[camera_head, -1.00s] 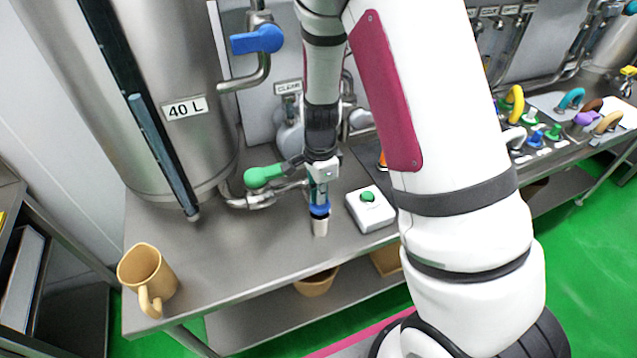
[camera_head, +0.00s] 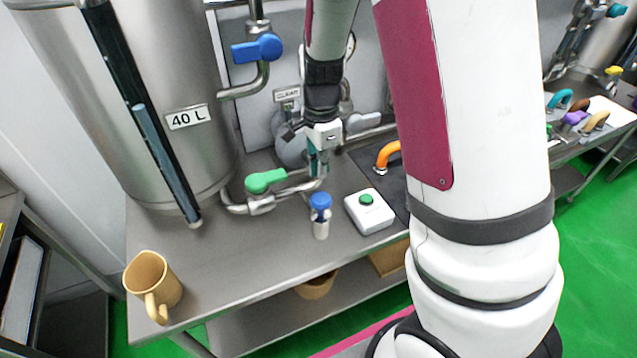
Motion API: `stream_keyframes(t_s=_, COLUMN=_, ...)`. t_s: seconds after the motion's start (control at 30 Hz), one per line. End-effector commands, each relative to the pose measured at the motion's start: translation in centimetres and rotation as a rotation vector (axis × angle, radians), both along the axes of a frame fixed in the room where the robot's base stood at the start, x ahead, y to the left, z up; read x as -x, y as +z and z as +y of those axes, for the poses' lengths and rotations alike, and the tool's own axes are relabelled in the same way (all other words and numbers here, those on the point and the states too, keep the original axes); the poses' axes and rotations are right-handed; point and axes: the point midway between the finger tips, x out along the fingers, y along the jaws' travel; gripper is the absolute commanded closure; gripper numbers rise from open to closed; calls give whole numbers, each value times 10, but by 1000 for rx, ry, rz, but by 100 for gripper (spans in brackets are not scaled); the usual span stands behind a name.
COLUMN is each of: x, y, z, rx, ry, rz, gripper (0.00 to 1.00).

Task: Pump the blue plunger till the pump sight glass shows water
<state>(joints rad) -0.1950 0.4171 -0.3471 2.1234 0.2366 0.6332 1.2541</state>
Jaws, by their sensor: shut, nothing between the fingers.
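The blue plunger (camera_head: 321,201) is a round blue knob on top of a small pale pump body (camera_head: 321,228) on the steel bench. The pump stands upright. My gripper (camera_head: 318,170) points down just behind the plunger and above it in the picture. It is shut and empty, and the blue knob shows clear of the fingers. A sight glass on the pump is too small to make out, so I cannot tell whether it shows water.
A white box with a green button (camera_head: 367,199) stands right of the pump. A green-handled valve (camera_head: 266,181) is at left, before the 40 L tank (camera_head: 165,90). A tan mug (camera_head: 152,284) stands at the bench's front left. An orange handle (camera_head: 387,154) is behind the box.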

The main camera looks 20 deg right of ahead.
Motion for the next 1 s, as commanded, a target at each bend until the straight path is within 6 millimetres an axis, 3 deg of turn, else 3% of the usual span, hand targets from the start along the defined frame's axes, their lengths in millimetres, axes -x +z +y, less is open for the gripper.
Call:
stream_keyframes(t_s=0.1, x=-1, y=19, z=0, rx=0, ry=0, rz=-3, gripper=100)
stream_keyframes(t_s=0.3, x=0, y=32, z=0, rx=1, ry=-1, rz=-1, gripper=100)
stream_keyframes(t_s=1.0, x=1, y=33, z=0, rx=0, ry=-1, rz=0, gripper=100)
